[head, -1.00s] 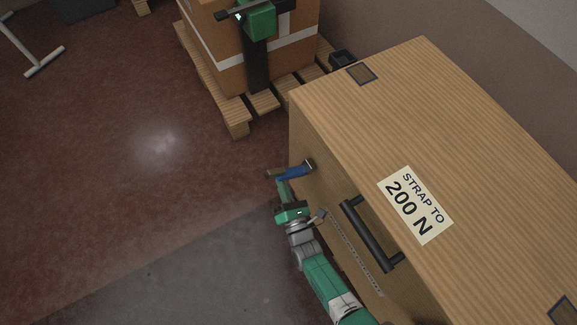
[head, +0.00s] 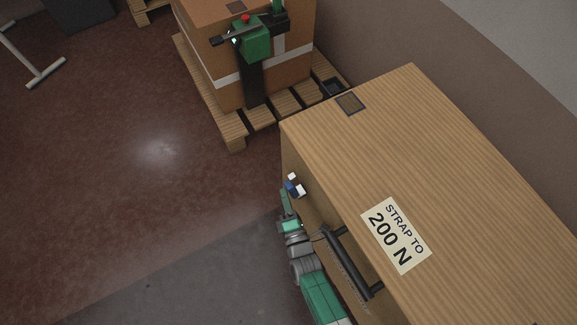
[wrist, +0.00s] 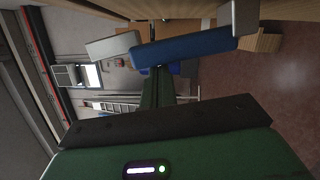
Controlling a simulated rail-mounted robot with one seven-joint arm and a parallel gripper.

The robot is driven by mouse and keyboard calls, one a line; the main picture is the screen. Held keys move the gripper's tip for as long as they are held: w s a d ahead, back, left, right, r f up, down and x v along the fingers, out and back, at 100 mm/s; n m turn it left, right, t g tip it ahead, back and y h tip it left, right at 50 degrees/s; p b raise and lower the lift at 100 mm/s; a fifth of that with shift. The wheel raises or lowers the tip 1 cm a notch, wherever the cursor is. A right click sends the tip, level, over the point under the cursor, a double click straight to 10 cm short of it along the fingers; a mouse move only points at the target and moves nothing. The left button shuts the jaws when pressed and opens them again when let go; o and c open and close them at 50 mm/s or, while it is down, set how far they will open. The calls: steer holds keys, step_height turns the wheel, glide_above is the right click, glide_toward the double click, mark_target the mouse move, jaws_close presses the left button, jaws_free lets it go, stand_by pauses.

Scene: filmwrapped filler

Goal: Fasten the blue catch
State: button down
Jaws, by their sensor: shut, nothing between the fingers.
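The blue catch (head: 291,186) sits on the left side of the wooden crate (head: 400,130), near its far corner. It has a blue middle and pale ends, seen nearly end-on in the head view. In the wrist view the catch (wrist: 185,48) is a tilted blue bar with a pale grey block at each end. My gripper (head: 285,197) is just below the catch, close against the crate's side. In the wrist view my gripper (wrist: 158,76) is shut and empty, its tip just under the bar. I cannot tell whether they touch.
A black handle (head: 350,262) stands out from the crate's side, close to my arm. A label (head: 396,236) reads "STRAP TO 200 N". A cardboard box (head: 215,75) with a green device (head: 252,42) stands on a pallet (head: 235,132) behind.

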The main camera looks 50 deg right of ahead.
steer(key=shift+s+d+r, duration=0.1)
steer(key=shift+d+r, duration=0.1)
steer(key=shift+d, duration=0.1)
steer(key=shift+a, duration=0.1)
stand_by(0.4)
steer(key=s+a+p, duration=0.4)
steer(key=s+a, duration=0.2)
steer(key=a, duration=0.3)
steer(key=shift+s+a+p, duration=0.2)
steer(key=shift+s+p, duration=0.1)
steer(key=shift+p, duration=0.05)
